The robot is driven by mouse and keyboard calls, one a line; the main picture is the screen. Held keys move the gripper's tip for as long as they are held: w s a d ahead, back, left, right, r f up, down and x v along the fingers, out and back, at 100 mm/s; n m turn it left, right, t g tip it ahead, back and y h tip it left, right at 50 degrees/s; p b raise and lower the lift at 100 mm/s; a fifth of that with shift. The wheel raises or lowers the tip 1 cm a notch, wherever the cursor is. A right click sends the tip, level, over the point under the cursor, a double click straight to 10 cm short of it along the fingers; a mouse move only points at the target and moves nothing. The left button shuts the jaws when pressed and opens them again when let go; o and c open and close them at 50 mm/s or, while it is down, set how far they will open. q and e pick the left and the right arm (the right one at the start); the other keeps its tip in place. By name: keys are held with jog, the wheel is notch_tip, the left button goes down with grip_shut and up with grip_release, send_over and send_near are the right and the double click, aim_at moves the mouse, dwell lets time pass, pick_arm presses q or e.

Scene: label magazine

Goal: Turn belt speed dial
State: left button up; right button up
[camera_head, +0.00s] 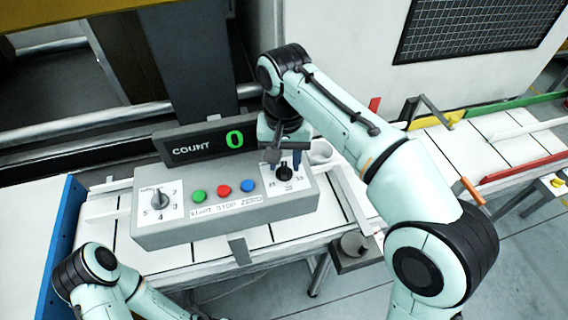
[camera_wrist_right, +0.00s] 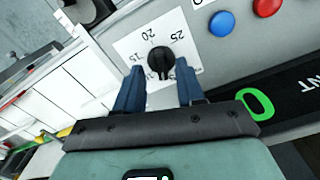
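The control box (camera_head: 220,215) stands on the conveyor. The belt speed dial (camera_head: 284,173) is a black knob on a white scale plate at the box's right end. In the right wrist view the dial (camera_wrist_right: 161,62) shows with the numbers 15, 20 and 25 near it. My right gripper (camera_head: 285,155) points down over the dial. In the wrist view its two blue fingers (camera_wrist_right: 159,74) are apart, one on each side of the knob's near edge. I cannot tell whether they touch it. Of my left arm only links show at the lower left; its gripper is out of view.
A second dial (camera_head: 158,200) sits at the box's left end. Green, red (camera_head: 224,191) and blue buttons lie between the dials. The count display (camera_head: 205,145) behind them reads 0. A grey machine column (camera_head: 190,65) rises behind the conveyor.

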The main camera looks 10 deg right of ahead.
jog(key=shift+w+f, duration=0.15)
jog(key=shift+f, duration=0.75)
pick_arm(q)
jog(key=shift+f, duration=0.3)
pick_arm(e)
grip_shut()
jog(key=shift+r+n+p, duration=0.2)
jog(key=shift+n+p, duration=0.6)
jog(key=shift+n, duration=0.5)
jog(key=shift+w+f+n, duration=0.1)
jog(key=shift+n, duration=0.4)
pick_arm(q)
jog(key=w+r, duration=0.2)
jog(key=shift+r, duration=0.35)
jog(key=shift+s, duration=0.1)
